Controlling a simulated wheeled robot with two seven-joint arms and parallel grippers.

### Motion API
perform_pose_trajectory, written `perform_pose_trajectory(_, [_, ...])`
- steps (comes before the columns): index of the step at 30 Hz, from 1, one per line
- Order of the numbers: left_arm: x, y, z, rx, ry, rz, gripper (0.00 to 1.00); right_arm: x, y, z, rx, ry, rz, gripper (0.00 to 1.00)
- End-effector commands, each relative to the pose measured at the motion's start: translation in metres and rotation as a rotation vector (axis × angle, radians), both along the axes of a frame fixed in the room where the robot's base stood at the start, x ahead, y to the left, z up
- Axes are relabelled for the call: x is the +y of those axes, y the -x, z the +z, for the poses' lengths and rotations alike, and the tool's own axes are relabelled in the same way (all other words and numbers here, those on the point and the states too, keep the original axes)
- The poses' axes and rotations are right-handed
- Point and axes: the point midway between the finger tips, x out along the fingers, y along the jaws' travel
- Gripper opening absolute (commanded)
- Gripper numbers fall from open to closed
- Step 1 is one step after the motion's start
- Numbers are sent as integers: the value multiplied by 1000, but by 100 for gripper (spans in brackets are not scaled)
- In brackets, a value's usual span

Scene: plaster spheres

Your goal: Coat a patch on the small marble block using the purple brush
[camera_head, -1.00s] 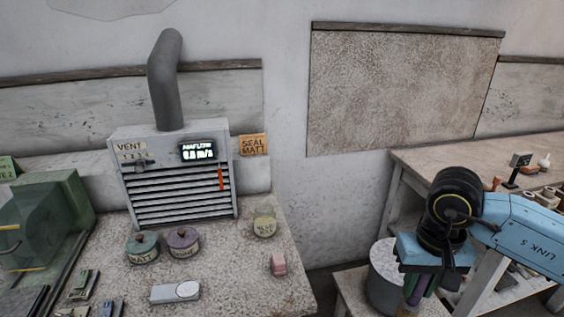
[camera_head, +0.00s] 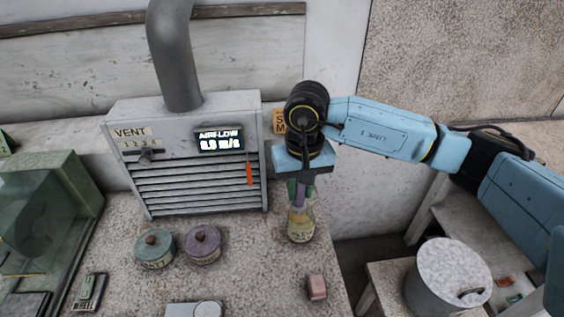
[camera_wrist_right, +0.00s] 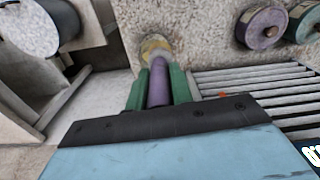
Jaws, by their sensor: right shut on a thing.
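My right gripper (camera_head: 300,190) is shut on the purple brush (camera_head: 299,196), holding it upright at the glass jar (camera_head: 301,229) of yellowish liquid on the bench. The brush's lower end reaches the jar's mouth; its bristles are hidden. In the right wrist view the purple handle (camera_wrist_right: 158,84) sits between green fingers (camera_wrist_right: 160,90), with the jar (camera_wrist_right: 155,48) beyond. A pale slab (camera_head: 187,310) with a round grey patch lies at the bottom edge, partly cut off. A small pink block (camera_head: 316,288) lies right of it. I cannot tell which is the marble block. My left gripper is not in view.
The teal-lidded pot (camera_head: 154,249) and purple-lidded pot (camera_head: 202,244) stand left of the jar. A slatted vent unit (camera_head: 200,180) stands behind them. The bench between the pots and pink block is mostly clear. A grey drum (camera_head: 449,275) stands lower right.

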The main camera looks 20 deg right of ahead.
Motion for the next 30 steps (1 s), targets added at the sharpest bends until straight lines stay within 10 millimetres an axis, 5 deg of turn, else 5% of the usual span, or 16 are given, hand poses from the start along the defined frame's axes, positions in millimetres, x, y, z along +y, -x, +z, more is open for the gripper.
perform_pose_trajectory(3, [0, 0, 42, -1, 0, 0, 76, -2, -13, 13, 5, -10, -160, 4])
perform_pose_trajectory(12, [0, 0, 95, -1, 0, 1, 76, -15, -27, 3, 12, 1, -488, 4])
perform_pose_trajectory(19, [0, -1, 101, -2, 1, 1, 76, -20, -28, -7, 15, 10, -565, 4])
perform_pose_trajectory(30, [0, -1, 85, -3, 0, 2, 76, -19, -28, -36, 16, 9, -563, 4])
